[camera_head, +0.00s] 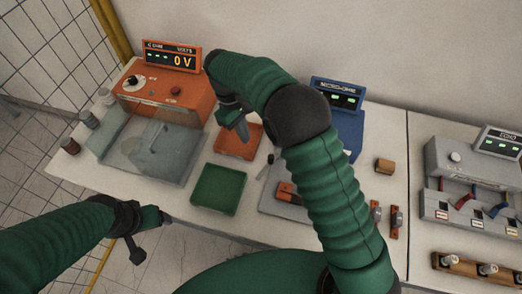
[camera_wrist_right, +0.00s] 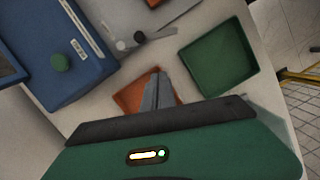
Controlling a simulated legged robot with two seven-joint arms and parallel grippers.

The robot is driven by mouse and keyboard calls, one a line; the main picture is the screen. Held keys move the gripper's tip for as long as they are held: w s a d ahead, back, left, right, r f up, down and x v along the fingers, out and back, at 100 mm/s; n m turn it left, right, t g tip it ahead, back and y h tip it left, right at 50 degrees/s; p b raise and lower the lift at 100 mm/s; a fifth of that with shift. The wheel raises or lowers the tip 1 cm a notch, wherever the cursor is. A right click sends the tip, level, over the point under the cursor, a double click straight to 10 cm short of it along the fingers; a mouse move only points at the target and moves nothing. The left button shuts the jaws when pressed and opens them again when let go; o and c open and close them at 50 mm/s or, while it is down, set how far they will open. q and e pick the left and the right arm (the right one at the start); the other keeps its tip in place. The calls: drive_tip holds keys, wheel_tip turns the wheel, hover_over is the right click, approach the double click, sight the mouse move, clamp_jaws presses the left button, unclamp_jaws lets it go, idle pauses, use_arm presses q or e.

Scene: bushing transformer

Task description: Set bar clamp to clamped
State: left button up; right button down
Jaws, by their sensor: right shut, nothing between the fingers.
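A small lever with a dark round knob (camera_head: 270,159) stands at the left edge of the grey plate (camera_head: 268,204) in front of the blue micro-ohm unit (camera_head: 350,125). I take this lever to be part of the bar clamp, but cannot be sure. The knob (camera_wrist_right: 139,37) also shows in the right wrist view. My right gripper (camera_head: 243,134) is shut and empty above the orange tray (camera_head: 232,149), left of the lever and apart from it. My right arm hides much of the plate. My left gripper (camera_head: 150,236) hangs at the table's front edge; its jaw state is unclear.
A green tray (camera_head: 219,190) lies in front of the orange one. An orange unit reading 0 V (camera_head: 165,92) and a clear-covered fixture (camera_head: 150,150) stand at left. A small brown block (camera_head: 384,166) lies right of my arm. A grey unit (camera_head: 470,180) stands at far right.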

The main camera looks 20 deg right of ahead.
sight(270, 161)
drive_tip(key=p+x, duration=0.1)
drive_tip(key=x, duration=0.3)
drive_tip(key=p+x, duration=0.1)
drive_tip(key=x, duration=0.4)
drive_tip(key=shift+s+a+f, duration=0.15)
drive_tip(key=shift+a+f, duration=0.05)
drive_tip(key=shift+f, duration=0.1)
drive_tip(key=shift+s+d+r+p, duration=0.1)
drive_tip(key=shift+s+d+p, duration=0.45)
drive_tip(key=shift+s+p, duration=0.3)
drive_tip(key=shift+s+d, duration=0.35)
drive_tip(key=shift+s, duration=0.25)
use_arm(q)
drive_tip(key=v, duration=0.3)
drive_tip(key=shift+w+a+r, duration=0.15)
drive_tip(key=shift+a+r, duration=0.2)
drive_tip(key=shift+r, duration=0.05)
use_arm(e)
drive_tip(key=shift+d, duration=0.15)
use_arm(q)
drive_tip(key=shift+w, duration=0.1)
